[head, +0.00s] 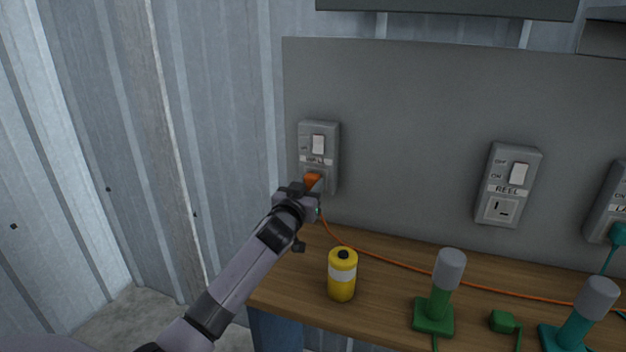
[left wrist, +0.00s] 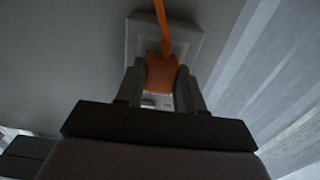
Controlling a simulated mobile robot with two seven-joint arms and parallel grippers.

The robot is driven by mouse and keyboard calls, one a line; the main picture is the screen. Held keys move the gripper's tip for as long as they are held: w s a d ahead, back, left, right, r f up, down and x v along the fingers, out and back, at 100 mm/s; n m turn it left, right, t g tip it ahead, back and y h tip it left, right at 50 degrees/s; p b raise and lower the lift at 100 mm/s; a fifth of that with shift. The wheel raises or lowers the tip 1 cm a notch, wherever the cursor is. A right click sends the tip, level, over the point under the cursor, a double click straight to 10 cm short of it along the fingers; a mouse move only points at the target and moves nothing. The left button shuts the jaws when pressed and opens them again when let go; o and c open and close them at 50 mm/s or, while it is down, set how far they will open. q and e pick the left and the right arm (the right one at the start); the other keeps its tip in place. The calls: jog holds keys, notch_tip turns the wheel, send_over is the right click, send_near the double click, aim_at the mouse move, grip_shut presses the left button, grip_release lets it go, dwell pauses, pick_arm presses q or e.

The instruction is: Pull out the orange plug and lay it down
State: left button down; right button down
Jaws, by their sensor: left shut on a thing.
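The orange plug (head: 312,181) is at the left socket box (head: 318,139) on the grey panel, in the head view. My left gripper (head: 304,194) is at the plug, its arm coming up from the lower left. In the left wrist view the two fingers (left wrist: 160,90) are shut on the sides of the orange plug (left wrist: 161,70), with the pale socket plate (left wrist: 186,35) right behind it. Whether its pins are still in the socket cannot be seen. The orange cord (head: 385,264) runs from the plug down across the bench. My right gripper is not in view.
The wooden bench (head: 390,294) below holds a yellow canister (head: 342,275), a green-based lamp-like piece (head: 437,300), a green plug (head: 503,321) and a teal-based piece (head: 580,318). An empty REEL socket box (head: 507,184) is right of centre. A teal plug (head: 619,234) sits at the right edge.

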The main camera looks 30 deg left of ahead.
aim_at(310, 186)
pick_arm(q)
jog(key=shift+p+v, duration=1.25)
jog(key=shift+v, duration=1.2)
